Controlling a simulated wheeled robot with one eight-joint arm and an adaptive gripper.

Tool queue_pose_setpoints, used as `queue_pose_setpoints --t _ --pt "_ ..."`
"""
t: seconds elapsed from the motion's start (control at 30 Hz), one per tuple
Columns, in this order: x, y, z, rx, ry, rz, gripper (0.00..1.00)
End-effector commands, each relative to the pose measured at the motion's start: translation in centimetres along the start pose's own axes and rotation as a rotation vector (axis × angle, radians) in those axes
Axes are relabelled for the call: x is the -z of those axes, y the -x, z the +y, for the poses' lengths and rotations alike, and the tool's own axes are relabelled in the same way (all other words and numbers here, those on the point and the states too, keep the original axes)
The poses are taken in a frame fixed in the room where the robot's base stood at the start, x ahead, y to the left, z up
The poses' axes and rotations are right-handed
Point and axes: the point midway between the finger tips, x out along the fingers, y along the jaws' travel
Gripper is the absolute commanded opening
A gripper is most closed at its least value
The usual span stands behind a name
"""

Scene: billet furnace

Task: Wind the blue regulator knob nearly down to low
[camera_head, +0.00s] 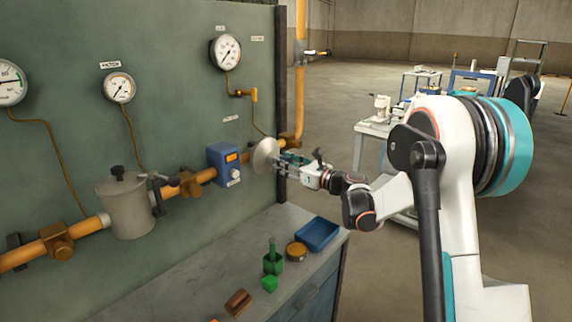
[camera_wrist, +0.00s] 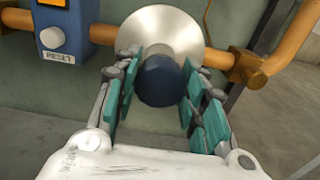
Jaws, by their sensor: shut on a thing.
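The blue regulator knob (camera_wrist: 160,81) is dark blue and round. It sits in front of a pale metal disc (camera_wrist: 168,24) on the orange pipe. My gripper (camera_wrist: 158,90) is shut on the knob, with its teal finger pads at the knob's left and right sides in the wrist view. In the head view my gripper (camera_head: 290,160) reaches the pale disc (camera_head: 265,156) from the right, and its fingers hide the knob. I see no scale or pointer for the knob's setting.
A blue box (camera_head: 225,164) with a button labelled RESET is left of the disc. Gauges (camera_head: 226,52) hang on the green panel. Below, a bench (camera_head: 205,268) holds a blue tray (camera_head: 318,233) and small items. Orange pipe (camera_wrist: 298,32) runs close on the right.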

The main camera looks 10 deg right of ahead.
Motion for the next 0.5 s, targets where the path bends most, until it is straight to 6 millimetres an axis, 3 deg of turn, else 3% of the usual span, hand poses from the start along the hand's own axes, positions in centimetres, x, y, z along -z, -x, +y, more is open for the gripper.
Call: queue_pose_setpoints --t 0.5 --pt "0.02 0.01 0.07 0.000 0.391 0.000 0.14"
